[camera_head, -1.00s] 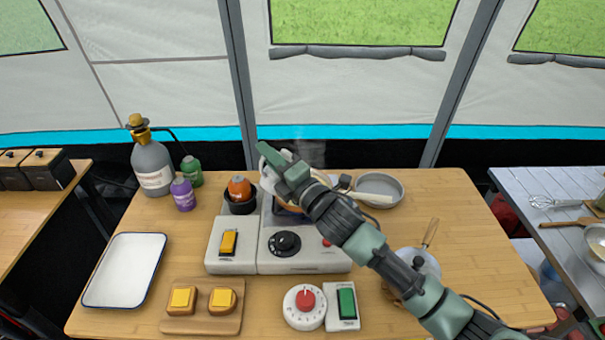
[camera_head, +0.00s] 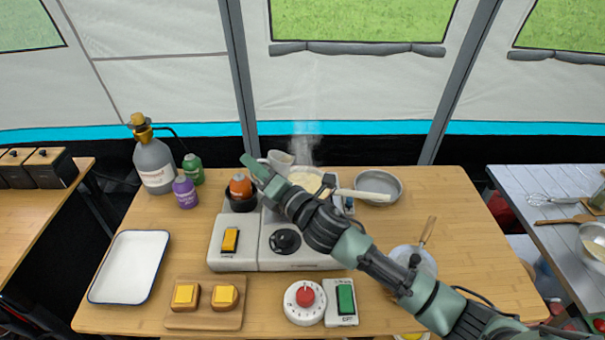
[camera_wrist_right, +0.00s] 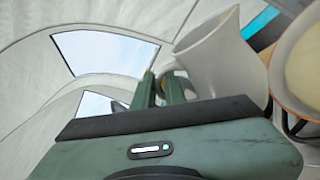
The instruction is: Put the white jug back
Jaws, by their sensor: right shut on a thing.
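The white jug (camera_head: 280,159) is beside my right gripper (camera_head: 254,165), behind the stove (camera_head: 302,256) at the back of the table. It also shows large in the right wrist view (camera_wrist_right: 222,62), beside the fingers (camera_wrist_right: 164,88). My right gripper is shut on the jug; the exact grip is partly hidden. The jug is near the left rim of a pan (camera_head: 312,181) on the stove. The pan holds pale contents and steam rises over it. My left gripper is not in view.
A grey empty pan (camera_head: 380,184) stands at the back right. A gas bottle (camera_head: 153,165), a purple bottle (camera_head: 185,193) and a green bottle (camera_head: 193,171) stand at the back left. A white tray (camera_head: 128,267) lies at the left. The table's right part has bare wood.

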